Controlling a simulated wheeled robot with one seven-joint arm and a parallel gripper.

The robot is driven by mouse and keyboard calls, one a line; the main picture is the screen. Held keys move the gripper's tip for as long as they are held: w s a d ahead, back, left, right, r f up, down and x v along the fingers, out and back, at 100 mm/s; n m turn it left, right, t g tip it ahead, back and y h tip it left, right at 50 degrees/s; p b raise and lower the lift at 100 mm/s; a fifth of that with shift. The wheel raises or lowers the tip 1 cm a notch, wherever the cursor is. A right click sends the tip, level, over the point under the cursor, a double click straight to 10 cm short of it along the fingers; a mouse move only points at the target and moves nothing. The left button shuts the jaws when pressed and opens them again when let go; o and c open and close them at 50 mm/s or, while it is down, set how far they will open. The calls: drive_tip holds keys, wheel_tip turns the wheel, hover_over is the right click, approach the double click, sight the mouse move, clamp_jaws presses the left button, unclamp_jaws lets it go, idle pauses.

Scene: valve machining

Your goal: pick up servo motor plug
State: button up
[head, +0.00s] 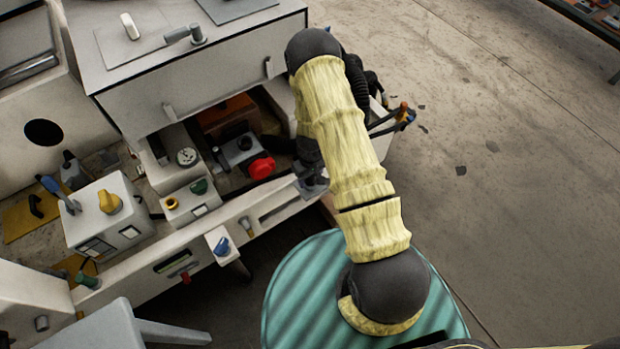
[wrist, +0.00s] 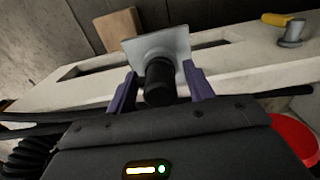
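The servo motor plug (wrist: 159,82) appears to be the black cylinder on a square grey plate, in the upper middle of the wrist view. My gripper (wrist: 160,88) has its two purple fingers on either side of the black cylinder, with a narrow gap visible on each side. The gripper looks open around it. In the head view the grey plate (head: 313,188) shows at the machine's front edge, just below my dark gripper (head: 309,165). My wrist partly covers the plug there, and the fingertips are hard to make out.
A red round knob (head: 261,167) sits left of my gripper inside the machine opening. A white control box with a yellow knob (head: 109,201) stands farther left. The machine's upper housing (head: 200,70) overhangs the opening. The floor (head: 520,170) to the right is mostly clear.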

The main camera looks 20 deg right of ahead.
drive_tip(key=c, duration=0.9)
drive_tip(key=shift+r, duration=0.1)
drive_tip(key=shift+c, duration=0.2)
wheel_tip(320, 180, up, 10)
drive_tip(key=shift+f+p, duration=0.1)
drive_tip(key=shift+p, duration=0.9)
wheel_tip(320, 180, up, 12)
drive_tip(key=w+m, duration=0.2)
drive_tip(key=m, duration=0.1)
drive_tip(key=shift+w+f+m, duration=0.2)
drive_tip(key=shift+m, duration=0.1)
